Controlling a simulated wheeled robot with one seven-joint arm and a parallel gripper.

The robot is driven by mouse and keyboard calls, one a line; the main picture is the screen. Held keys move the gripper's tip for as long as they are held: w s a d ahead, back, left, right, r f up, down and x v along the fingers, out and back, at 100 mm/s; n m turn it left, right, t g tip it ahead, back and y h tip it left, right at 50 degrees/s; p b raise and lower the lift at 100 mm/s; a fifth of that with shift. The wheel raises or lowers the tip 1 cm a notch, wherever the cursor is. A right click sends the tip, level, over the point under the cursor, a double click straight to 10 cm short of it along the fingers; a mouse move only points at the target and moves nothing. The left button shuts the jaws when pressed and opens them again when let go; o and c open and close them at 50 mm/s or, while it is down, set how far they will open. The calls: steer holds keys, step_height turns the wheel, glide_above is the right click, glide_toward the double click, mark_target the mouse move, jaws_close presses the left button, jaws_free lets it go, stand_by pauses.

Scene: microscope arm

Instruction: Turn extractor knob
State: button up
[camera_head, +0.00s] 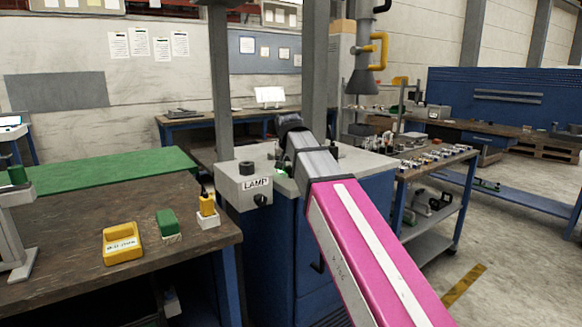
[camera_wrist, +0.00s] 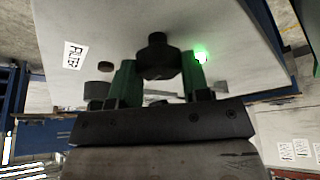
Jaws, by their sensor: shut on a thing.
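A black knob (camera_wrist: 157,43) sticks out of a pale grey panel (camera_wrist: 95,25) in the wrist view. My gripper (camera_wrist: 159,64) has its two green fingers on either side of the knob and is shut on it. A green light (camera_wrist: 200,56) glows on the panel just right of the knob. A label reading FILTER (camera_wrist: 73,55) is on the left of the panel, with a small dark round part (camera_wrist: 105,66) beside it. In the head view my arm reaches forward to the blue cabinet, and my fingers and the held knob cannot be made out.
A grey box labelled LAMP (camera_head: 255,184) sits at the cabinet's front, left of my arm. A wooden bench (camera_head: 75,260) with yellow and green items stands left. A cluttered shelf cart (camera_head: 425,163) stands right. Grey posts (camera_head: 219,75) rise around the cabinet. Open floor lies at right.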

steer(key=shift+m, duration=0.4)
steer(key=o, duration=0.9)
steer(key=shift+o, duration=0.2)
steer(key=v, duration=1)
steer(key=shift+a+r, duration=0.2)
steer(key=shift+r, duration=0.2)
steer(key=shift+s, duration=0.1)
